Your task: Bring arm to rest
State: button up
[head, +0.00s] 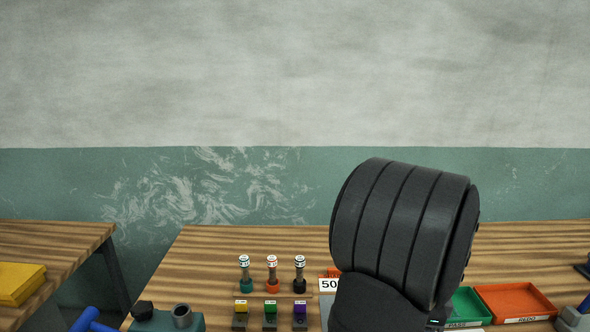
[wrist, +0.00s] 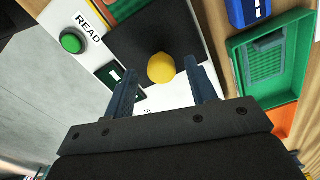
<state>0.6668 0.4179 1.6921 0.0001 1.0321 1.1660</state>
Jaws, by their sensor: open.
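My gripper (wrist: 160,78) shows in the wrist view with its two dark fingers apart and nothing gripped between them. A yellow, lemon-like object (wrist: 161,68) appears between the fingertips in the picture. It seems to lie on a black pad (wrist: 150,35) of a white device, and I cannot tell how far below the fingers it is. In the head view my thick black arm link (head: 400,230) rises at right of centre over the wooden bench (head: 210,250). My gripper is not visible in that view.
A green PASS tray (head: 468,306) and an orange REDO tray (head: 515,302) stand right of my arm. Several coloured-base tools (head: 272,275) stand left of it. The wrist view shows a green button (wrist: 72,42) by a READ label and a blue container (wrist: 248,12).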

jog(key=shift+f, duration=0.5)
notch_tip(320, 180, up, 17)
notch_tip(320, 180, down, 17)
jog(key=shift+f, duration=0.2)
jog(key=d, duration=0.4)
jog(key=d+r, duration=0.1)
jog(key=d, duration=0.8)
jog(key=shift+d+r, duration=0.1)
jog(key=shift+r, duration=0.1)
notch_tip(320, 180, up, 14)
jog(key=a+n, duration=0.1)
jog(key=n, duration=0.2)
jog(key=shift+a, duration=0.35)
